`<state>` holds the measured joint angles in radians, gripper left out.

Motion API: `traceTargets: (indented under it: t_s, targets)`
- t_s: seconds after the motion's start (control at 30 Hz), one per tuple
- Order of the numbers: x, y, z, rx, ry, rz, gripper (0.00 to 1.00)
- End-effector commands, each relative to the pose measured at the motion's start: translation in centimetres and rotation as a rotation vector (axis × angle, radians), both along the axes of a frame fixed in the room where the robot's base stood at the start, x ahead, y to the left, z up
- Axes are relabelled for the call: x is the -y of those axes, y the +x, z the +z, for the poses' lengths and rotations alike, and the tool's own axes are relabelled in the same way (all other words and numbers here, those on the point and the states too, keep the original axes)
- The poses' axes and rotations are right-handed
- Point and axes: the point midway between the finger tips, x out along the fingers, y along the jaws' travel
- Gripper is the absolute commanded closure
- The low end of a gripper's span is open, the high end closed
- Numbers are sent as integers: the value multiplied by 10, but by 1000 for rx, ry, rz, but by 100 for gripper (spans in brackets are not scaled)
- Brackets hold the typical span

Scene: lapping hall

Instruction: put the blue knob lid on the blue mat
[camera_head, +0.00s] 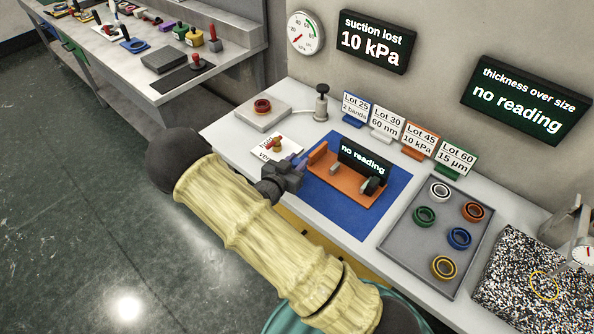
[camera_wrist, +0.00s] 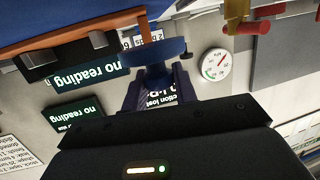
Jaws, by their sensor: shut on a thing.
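My gripper (camera_head: 296,164) is shut on the blue knob lid (camera_wrist: 155,50), which shows as a dark blue disc between the fingertips in the wrist view. In the head view only a small blue bit of the lid shows beside the gripper. The blue mat (camera_head: 353,219) lies flat on the white bench, and the gripper is at its left edge. I cannot tell whether the lid touches the mat. An orange fixture (camera_head: 345,185) with a "no reading" display stands on the mat, close to the right of the lid.
A brass-and-red part (camera_head: 274,142) sits on a white card left of the gripper. A grey tray (camera_head: 405,243) with several coloured rings lies right of the mat. Lot signs (camera_head: 387,124) stand behind. The mat's front part is bare.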

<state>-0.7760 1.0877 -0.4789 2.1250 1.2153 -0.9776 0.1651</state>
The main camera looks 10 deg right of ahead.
Motion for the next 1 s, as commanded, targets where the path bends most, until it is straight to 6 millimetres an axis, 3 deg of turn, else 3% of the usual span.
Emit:
traceTargets:
  t_s: [0.33,0.77,0.8,0.87,1.0]
  targets:
    - [0,0,-38,-1,-3,2,100]
    - [0,0,-45,1,-1,0,100]
    - [0,0,-44,-1,1,0,64]
    - [0,0,-44,-1,0,0,52]
    - [0,0,-44,-1,0,0,50]
